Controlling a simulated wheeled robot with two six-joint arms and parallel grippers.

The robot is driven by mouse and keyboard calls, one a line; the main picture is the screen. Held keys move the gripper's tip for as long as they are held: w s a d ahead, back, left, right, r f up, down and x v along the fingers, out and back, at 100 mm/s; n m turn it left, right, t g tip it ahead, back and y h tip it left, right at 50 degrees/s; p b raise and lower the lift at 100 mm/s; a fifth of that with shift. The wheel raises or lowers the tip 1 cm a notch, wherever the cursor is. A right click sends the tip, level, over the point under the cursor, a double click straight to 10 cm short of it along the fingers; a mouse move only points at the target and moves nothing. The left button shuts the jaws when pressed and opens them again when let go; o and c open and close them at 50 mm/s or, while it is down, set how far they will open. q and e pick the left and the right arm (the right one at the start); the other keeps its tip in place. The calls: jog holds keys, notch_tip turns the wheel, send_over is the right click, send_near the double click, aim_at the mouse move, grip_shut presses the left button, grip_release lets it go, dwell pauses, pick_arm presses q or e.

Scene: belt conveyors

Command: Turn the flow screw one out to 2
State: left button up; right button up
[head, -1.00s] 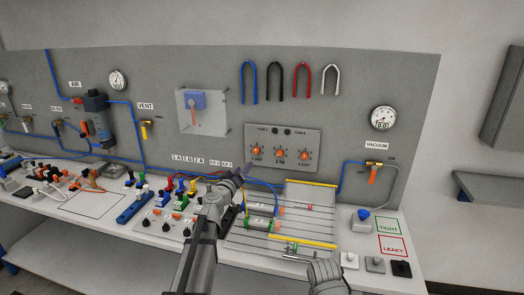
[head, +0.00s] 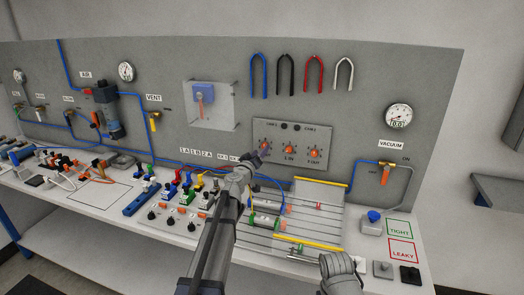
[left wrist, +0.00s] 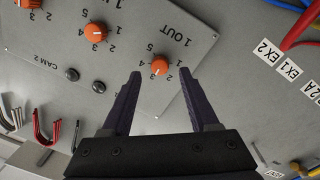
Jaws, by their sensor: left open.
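The flow screw one out is an orange knob (head: 264,145) at the left of a row of three on a grey panel. In the left wrist view the orange knob (left wrist: 160,65), labelled 1 OUT, appears upside down with numbers around it. My left gripper (head: 258,157) is open, its dark fingers pointing at the panel just below this knob. In the left wrist view the left gripper (left wrist: 160,76) has a fingertip on each side of the knob; I cannot tell whether they touch it. My right arm's end (head: 340,274) shows at the bottom; its jaws are not clear.
Two more orange knobs, the middle one (head: 289,149) and the right one (head: 314,153), sit beside it. Black CAM buttons (head: 295,127) are above. Below, a slotted plate (head: 325,196) with yellow strips, blue tubes and valves crowds the bench.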

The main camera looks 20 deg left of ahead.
pick_arm(q)
jog(key=shift+w+d, duration=0.15)
jog(key=shift+w, duration=1.1)
grip_shut()
